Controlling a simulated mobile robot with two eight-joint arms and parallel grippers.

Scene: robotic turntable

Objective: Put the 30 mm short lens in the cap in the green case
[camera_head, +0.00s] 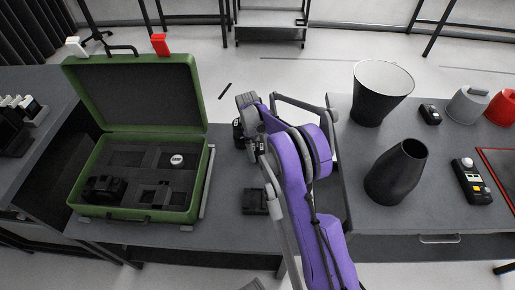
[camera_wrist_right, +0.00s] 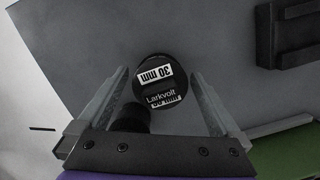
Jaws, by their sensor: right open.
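The black lens with white "30 mm" labels (camera_wrist_right: 160,82) stands between the open fingers of my right gripper (camera_wrist_right: 160,100) in the right wrist view. I cannot tell whether the fingers touch it. A dark round piece (camera_wrist_right: 130,118) shows beside the left finger, partly hidden. In the head view my right gripper (camera_head: 246,112) is over the middle table, right of the case, with a dark lens (camera_head: 238,129) beside it. The green case (camera_head: 204,135) is open, with dark foam. A round cap with a white label (camera_head: 177,160) sits in its upper right compartment. My left gripper is out of view.
A camera-like black object (camera_head: 103,190) lies in the case's lower left. A black block (camera_head: 255,201) is on the middle table. The right table holds a black-and-white bucket (camera_head: 381,95), a dark vase (camera_head: 397,172) and a handheld device (camera_head: 471,181).

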